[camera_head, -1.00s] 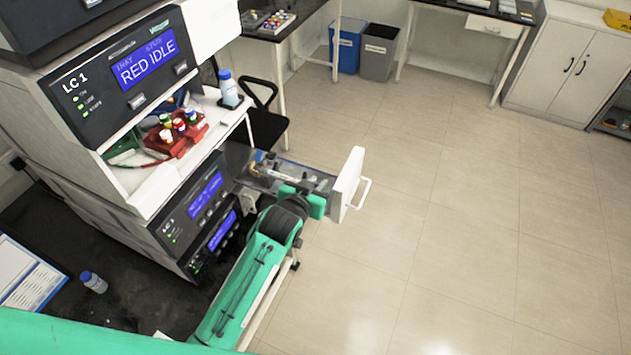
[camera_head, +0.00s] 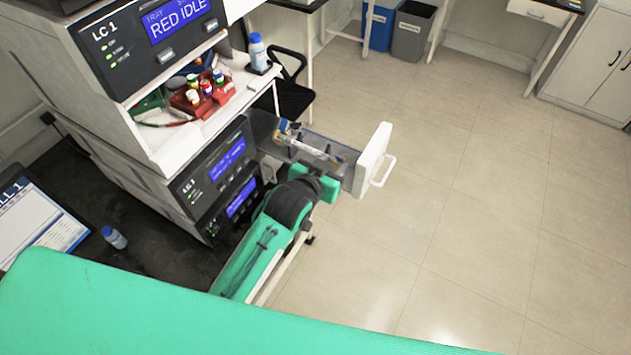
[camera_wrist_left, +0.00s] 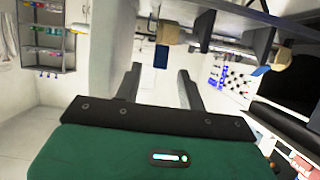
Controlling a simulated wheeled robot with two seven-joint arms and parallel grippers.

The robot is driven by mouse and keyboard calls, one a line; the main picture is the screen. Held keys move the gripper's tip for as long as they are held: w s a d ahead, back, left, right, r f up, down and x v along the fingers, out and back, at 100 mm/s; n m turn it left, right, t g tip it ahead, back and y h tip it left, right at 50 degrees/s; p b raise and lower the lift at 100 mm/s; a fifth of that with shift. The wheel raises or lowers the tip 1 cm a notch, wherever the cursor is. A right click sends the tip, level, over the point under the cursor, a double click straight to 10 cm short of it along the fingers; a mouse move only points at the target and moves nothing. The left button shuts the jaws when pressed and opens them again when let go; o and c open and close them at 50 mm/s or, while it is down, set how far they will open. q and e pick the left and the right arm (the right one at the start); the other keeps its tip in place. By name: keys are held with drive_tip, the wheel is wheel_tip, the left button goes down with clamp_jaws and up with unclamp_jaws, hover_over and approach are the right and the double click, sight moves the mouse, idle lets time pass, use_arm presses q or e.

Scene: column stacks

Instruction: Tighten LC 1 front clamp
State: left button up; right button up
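The LC 1 stack (camera_head: 140,55) stands at the left in the head view, its upper display reading "RED IDLE". A drawer (camera_head: 374,160) sticks out of it to the right. A pale column (camera_head: 318,148) lies in the drawer, with a blue part (camera_head: 284,126) at its inner end. I cannot tell which part is the front clamp. My left gripper (camera_head: 328,189) is beside and below the drawer; its fingertips are hidden there. In the left wrist view, its two dark fingers (camera_wrist_left: 160,75) are apart and empty, below a tan fitting (camera_wrist_left: 172,35) with a blue piece. My right gripper is not in view.
A small bottle (camera_head: 114,238) stands on the dark bench. A black chair (camera_head: 290,98) is behind the drawer. The floor at the right is clear.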

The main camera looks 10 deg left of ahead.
use_arm(q)
drive_tip(key=b+v, duration=0.2)
drive_tip(key=v, duration=0.7)
